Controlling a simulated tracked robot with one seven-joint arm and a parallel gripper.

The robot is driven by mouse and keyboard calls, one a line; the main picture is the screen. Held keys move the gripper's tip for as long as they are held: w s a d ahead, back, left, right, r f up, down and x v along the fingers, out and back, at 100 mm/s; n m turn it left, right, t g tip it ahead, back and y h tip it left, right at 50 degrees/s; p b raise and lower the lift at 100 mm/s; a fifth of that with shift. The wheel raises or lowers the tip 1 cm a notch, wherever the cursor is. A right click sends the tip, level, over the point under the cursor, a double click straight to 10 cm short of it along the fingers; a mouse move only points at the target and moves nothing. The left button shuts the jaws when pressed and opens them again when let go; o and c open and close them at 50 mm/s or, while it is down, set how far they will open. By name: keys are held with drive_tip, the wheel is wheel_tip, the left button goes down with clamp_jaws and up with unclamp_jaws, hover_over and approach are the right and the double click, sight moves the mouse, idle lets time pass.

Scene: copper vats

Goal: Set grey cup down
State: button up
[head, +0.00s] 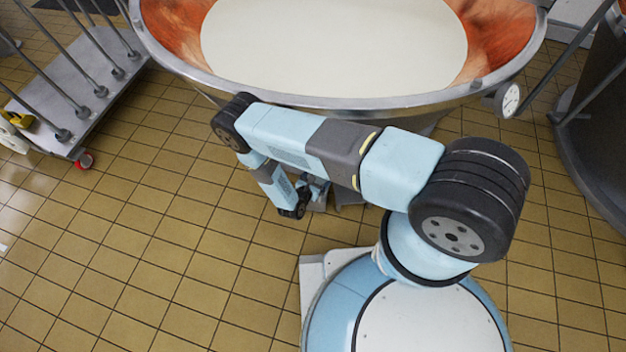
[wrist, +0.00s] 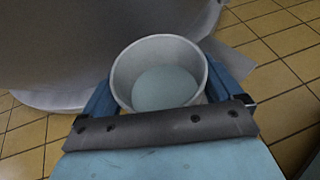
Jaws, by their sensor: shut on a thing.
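A round grey cup (wrist: 118,76) sits between the two blue fingers of my gripper (wrist: 162,85) in the wrist view. One finger is on each side of it, and the gripper is shut on it. I look down into its open mouth, where a pale blue-green round area shows; I cannot tell whether it is the bottom or contents. In the head view my gripper (head: 303,197) hangs low below the arm, near the vat's front, and is small and partly hidden. I cannot make out the cup clearly there.
A big copper vat (head: 340,101) with a steel rim and white liquid stands ahead. A grey platform with posts (head: 72,90) is at the upper left. A dark vat side (head: 600,130) is at the right. The tiled floor (head: 140,240) at left is clear.

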drive_tip(key=w+a+f, duration=0.1)
drive_tip(key=w+f, duration=0.4)
drive_tip(key=f, duration=0.4)
drive_tip(key=shift+w, duration=0.2)
drive_tip(key=shift+a+f, duration=0.1)
drive_tip(key=o, duration=1.7)
drive_tip(key=shift+f, duration=0.1)
drive_tip(key=v, duration=1.2)
